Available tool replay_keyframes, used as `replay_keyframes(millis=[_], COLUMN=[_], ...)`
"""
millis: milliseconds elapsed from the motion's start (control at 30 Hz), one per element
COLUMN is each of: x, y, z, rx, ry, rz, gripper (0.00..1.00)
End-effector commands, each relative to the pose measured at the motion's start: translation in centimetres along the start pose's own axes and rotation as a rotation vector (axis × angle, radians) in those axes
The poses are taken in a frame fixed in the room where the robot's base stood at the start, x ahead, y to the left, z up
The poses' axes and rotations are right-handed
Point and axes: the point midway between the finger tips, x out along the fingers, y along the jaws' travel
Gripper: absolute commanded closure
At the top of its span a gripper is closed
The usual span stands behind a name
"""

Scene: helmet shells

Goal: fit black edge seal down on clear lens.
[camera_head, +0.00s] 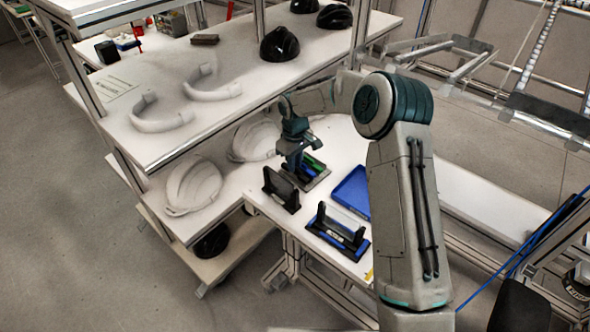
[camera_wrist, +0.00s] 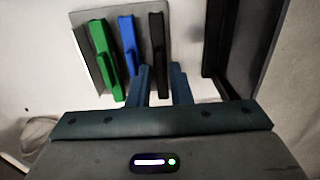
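The black edge seal (camera_wrist: 157,35) is a straight strip on a grey board, right of a blue and a green strip in the wrist view. My gripper (camera_wrist: 161,72) has its two blue fingers apart, one on each side of the seal's near end, with gaps visible. I cannot tell how far above the board the fingertips are. In the head view my gripper (camera_head: 294,166) points down over the board, and the black seal is hidden there. The clear lens (camera_head: 346,219) stands upright in a black and blue holder, nearer the front of the table.
A dark panel in a black stand (camera_head: 281,188) is close beside my gripper; its frame also shows in the wrist view (camera_wrist: 222,45). A blue tray (camera_head: 352,190) lies to the right. White helmet shells (camera_head: 193,186) sit on the left under a shelf (camera_head: 190,75).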

Motion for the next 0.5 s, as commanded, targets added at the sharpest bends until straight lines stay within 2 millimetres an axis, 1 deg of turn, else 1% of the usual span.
replay_keyframes(millis=[100, 333, 367, 400, 433, 500], x=[1.03, 1.27, 1.27, 1.27, 1.27, 1.26], y=[-0.05, -0.02, -0.02, -0.02, -0.02, -0.02], z=[0.00, -0.01, -0.01, -0.01, 0.00, 0.00], rx=[0.000, 0.000, 0.000, 0.000, 0.000, 0.000], ry=[0.000, 0.001, 0.001, 0.001, 0.001, 0.001], rz=[-0.001, 0.000, 0.000, 0.000, 0.000, 0.000], gripper=[0.82, 0.82, 0.85, 0.96, 1.00, 1.00])
